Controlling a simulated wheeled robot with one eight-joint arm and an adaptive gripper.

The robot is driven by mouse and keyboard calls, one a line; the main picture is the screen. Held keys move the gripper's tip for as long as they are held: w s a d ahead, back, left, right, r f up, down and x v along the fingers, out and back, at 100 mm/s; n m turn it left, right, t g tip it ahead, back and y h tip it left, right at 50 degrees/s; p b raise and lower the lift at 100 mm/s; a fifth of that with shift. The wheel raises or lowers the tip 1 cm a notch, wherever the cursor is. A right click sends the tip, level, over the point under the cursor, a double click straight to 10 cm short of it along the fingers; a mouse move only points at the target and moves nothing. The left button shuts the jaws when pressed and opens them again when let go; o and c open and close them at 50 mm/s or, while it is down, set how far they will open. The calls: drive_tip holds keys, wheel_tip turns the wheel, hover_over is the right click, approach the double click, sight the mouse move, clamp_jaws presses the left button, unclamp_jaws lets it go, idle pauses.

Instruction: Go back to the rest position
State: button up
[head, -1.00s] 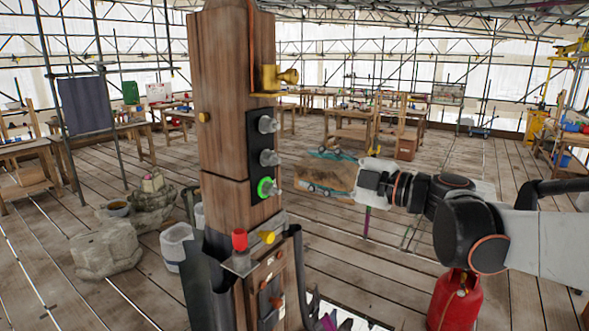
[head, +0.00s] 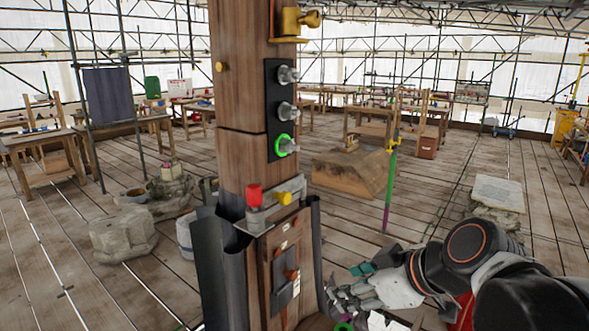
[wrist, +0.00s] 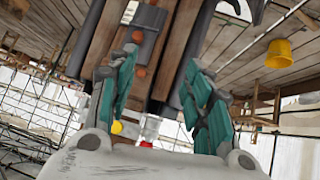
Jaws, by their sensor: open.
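My gripper (head: 355,283) is low at the right of the wooden post in the head view, beside the post's lower part. In the wrist view its two teal-padded fingers (wrist: 160,98) are spread apart with nothing between them. The wooden post (head: 238,100) stands upright in the middle of the head view. It carries a black panel (head: 282,110) with several knobs, the lowest ringed in green. A brass fitting (head: 297,22) is above the panel. A red knob (head: 254,194) sits on a metal bracket below it.
Dark pouches (head: 220,262) hang around the post's lower part. A stone block (head: 120,232) lies left and a wooden block (head: 352,172) behind right. A green and purple pole (head: 389,185) stands right of the post. A yellow bucket (wrist: 279,53) shows in the wrist view.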

drive_tip(key=s+d+f+m+h+b, duration=0.2)
drive_tip(key=s+d+f+m+b, duration=0.1)
drive_tip(key=f, duration=0.4)
drive_tip(key=s+d+f+m+h+b, duration=0.3)
drive_tip(key=s+d+f+m, duration=0.2)
drive_tip(key=f+m, duration=0.1)
drive_tip(key=shift+s+d+f+m+h, duration=0.3)
drive_tip(key=shift+s+d+f, duration=0.05)
drive_tip(key=shift+s+f, duration=0.05)
